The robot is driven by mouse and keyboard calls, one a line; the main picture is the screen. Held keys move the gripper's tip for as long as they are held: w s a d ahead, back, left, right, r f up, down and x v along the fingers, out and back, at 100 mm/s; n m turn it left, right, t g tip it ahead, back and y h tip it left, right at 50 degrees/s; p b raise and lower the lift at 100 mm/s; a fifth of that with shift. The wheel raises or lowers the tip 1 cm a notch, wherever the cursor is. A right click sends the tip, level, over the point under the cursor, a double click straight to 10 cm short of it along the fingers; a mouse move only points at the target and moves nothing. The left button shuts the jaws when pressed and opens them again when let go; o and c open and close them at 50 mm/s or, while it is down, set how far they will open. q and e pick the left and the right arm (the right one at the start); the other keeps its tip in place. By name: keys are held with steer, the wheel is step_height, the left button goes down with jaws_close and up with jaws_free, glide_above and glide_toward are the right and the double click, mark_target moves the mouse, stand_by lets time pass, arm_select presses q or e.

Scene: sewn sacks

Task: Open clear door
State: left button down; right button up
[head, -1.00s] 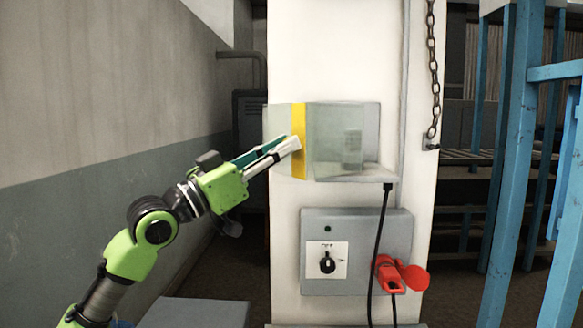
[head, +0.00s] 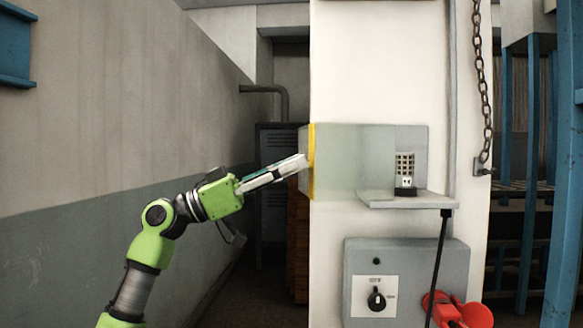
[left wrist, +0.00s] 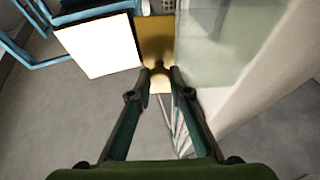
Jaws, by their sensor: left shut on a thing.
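The clear door (head: 350,160) is a pale see-through panel with a yellow strip (head: 311,165) along its left edge. It stands out from the wall box on the white pillar, partly open, with its right part near the device inside. My left gripper (head: 304,162) comes from the left and is shut on the yellow strip. In the left wrist view the fingertips (left wrist: 160,70) meet at the yellow strip (left wrist: 155,40), with the clear panel (left wrist: 225,40) to its right. My right gripper is not in view.
A small device with a grid face (head: 404,170) stands on a grey shelf (head: 405,200). A chain (head: 484,80) hangs at right. Blue frames stand far right.

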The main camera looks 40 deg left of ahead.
arm_select(q)
steer(key=shift+f, duration=0.1)
steer(key=c, duration=1.9)
jaws_free()
steer(key=shift+w, duration=0.1)
steer(key=v, duration=1.2)
